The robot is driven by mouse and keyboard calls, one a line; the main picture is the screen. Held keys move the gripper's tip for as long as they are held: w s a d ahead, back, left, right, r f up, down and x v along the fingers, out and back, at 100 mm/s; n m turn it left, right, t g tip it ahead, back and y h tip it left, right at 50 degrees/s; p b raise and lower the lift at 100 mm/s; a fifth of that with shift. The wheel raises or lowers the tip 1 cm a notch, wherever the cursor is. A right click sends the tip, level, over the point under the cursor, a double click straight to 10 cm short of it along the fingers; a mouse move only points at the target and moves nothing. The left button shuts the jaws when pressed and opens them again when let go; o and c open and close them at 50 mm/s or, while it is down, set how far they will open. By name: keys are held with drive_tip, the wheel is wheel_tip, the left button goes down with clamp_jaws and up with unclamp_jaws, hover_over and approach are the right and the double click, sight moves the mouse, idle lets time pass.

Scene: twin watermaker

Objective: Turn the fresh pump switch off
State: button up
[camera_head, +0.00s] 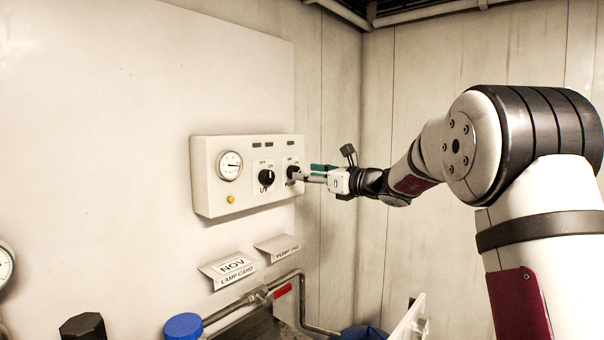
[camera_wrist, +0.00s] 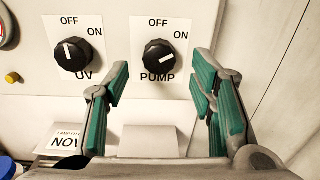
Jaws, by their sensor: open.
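The pump switch is a black round knob (camera_wrist: 158,56) on a white plate marked OFF, ON and PUMP. Its white pointer line is turned to the right and slightly up, towards ON. In the head view the pump knob (camera_head: 291,171) is partly hidden by my fingertips. My gripper (camera_wrist: 161,72) is open, with its green-padded fingers to the left and right of the knob and a gap on each side. My gripper (camera_head: 309,174) reaches the control panel (camera_head: 211,190) from the right in the head view. I cannot tell the exact depth of the fingertips.
The UV knob (camera_wrist: 72,54) is left of the pump knob, its pointer upright. A gauge (camera_head: 230,165) and a yellow button (camera_head: 231,199) sit further left. Folded cards (camera_head: 228,268) and pipes (camera_head: 262,297) are below. A side wall (camera_wrist: 288,60) stands close on the right.

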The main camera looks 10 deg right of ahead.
drive_tip(key=shift+x, duration=1.5)
drive_tip(key=c, duration=1.2)
drive_tip(key=shift+n+y+b, duration=0.3)
drive_tip(key=shift+n+b, duration=5.8)
drive_tip(key=shift+b, duration=2.8)
drive_tip(key=shift+s, duration=0.1)
